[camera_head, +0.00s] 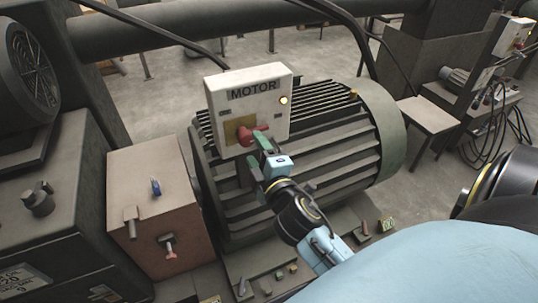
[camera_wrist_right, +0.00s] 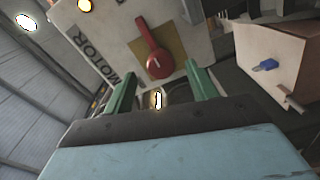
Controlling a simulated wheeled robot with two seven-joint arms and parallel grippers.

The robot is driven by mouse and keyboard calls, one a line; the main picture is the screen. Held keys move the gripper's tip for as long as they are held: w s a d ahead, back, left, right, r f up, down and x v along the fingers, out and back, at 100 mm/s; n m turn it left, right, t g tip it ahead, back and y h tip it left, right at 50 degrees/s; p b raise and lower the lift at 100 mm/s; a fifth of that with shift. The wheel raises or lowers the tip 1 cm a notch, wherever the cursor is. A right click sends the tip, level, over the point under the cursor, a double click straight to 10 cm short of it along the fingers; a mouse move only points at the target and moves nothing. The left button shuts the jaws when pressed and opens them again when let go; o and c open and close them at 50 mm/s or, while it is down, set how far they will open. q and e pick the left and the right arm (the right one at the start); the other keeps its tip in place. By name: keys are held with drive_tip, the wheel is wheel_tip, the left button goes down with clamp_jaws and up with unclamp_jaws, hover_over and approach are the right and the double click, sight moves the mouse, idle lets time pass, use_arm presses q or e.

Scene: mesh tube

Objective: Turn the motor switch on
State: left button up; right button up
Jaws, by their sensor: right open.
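The motor switch is a red rotary handle (camera_head: 247,136) on a yellow plate, on a white box (camera_head: 272,76) labelled MOTOR. A lit yellow lamp (camera_head: 283,100) is at the right of that box. In the right wrist view the red handle (camera_wrist_right: 155,60) lies just ahead of the fingertips. My right gripper (camera_head: 262,140) is in front of the handle, its green fingers (camera_wrist_right: 162,80) apart with nothing between them. Whether a finger touches the handle, I cannot tell. My left gripper is not in view.
The box stands against a large finned motor (camera_head: 340,165). Black cables pass above. Small parts lie on the base below.

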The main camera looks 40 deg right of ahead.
drive_tip(key=b+v, duration=0.1)
drive_tip(key=v, duration=0.7)
drive_tip(key=s+a+f+m+g+y, duration=0.1)
drive_tip(key=s+a+f+g, duration=0.15)
drive_tip(key=f, duration=0.95)
drive_tip(key=s+a+f+m+g+y, duration=0.1)
drive_tip(key=f+m+g+y, duration=0.15)
drive_tip(key=f, duration=0.85)
drive_tip(key=s+a+f+g+y, duration=0.1)
drive_tip(key=s+a+f+g, duration=0.15)
drive_tip(key=f, duration=0.95)
drive_tip(key=s+d+f+m+g, duration=0.2)
drive_tip(key=s+f+m+g, duration=0.1)
drive_tip(key=s+f, duration=0.7)
drive_tip(key=s+d+f+m+g+b, duration=0.1)
drive_tip(key=s+d+f+m+g, duration=0.1)
drive_tip(key=s+f+g, duration=0.4)
drive_tip(key=s+f+m, duration=0.1)
drive_tip(key=s+f, duration=0.3)
drive_tip(key=s, duration=0.5)
drive_tip(key=shift+s+d+m, duration=0.25)
drive_tip(key=shift+m, duration=0.1)
drive_tip(key=shift+f, duration=0.1)
